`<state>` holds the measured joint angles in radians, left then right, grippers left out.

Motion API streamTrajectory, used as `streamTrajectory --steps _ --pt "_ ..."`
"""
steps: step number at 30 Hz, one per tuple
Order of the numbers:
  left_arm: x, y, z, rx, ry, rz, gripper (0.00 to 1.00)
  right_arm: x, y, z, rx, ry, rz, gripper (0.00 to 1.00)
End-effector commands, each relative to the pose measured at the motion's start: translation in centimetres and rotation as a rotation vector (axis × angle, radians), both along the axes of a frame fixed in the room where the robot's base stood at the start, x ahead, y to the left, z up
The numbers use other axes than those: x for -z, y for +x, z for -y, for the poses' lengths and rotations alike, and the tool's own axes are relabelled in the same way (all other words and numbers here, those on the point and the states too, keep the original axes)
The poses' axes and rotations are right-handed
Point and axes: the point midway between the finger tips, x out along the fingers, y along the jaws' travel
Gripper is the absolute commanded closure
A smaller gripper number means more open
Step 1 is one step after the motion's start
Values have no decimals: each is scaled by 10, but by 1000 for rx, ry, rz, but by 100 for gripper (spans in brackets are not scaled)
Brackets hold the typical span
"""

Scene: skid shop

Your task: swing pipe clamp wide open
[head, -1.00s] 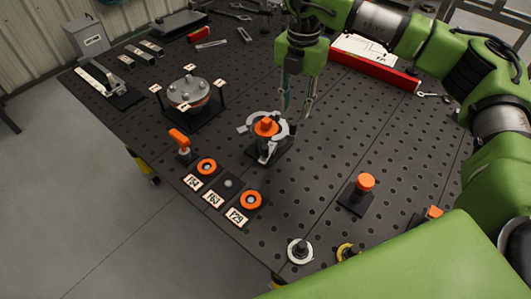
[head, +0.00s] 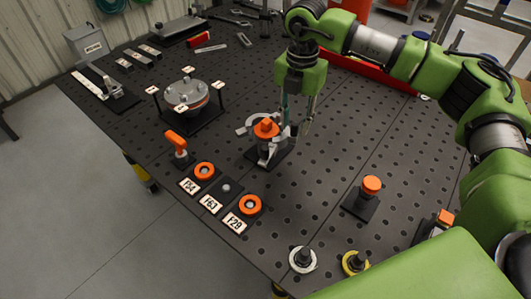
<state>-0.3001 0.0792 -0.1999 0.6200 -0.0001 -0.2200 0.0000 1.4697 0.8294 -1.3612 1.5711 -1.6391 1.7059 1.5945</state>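The pipe clamp (head: 264,151) is a silver metal ring on a dark base plate, around an orange-topped post (head: 266,128). A silver piece of it sticks out to the left. My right gripper (head: 295,129) points down at the clamp's right side, with its two dark fingers spread apart and nothing visible between them. The left finger overlaps the clamp's right edge in the picture and hides part of it. I cannot tell whether it touches. My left gripper is not in view.
A round flanged fixture (head: 187,93) stands left behind the clamp. An orange-capped post (head: 371,186) stands front right. The perforated table (head: 325,190) is clear between them.

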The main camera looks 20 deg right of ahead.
Motion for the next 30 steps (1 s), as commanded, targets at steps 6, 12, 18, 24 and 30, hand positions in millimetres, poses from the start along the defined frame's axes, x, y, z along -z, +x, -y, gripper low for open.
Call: streamTrajectory --steps 6,12,18,24,30 --pt "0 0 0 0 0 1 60 0 0 0 0 0 0 99" --pt "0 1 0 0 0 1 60 0 0 0 0 -1 1 98" --pt "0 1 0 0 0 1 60 0 0 1 0 0 1 98" --pt "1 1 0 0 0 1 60 0 3 9 3 0 1 98" --pt "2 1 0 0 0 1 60 0 5 19 4 -2 1 98"
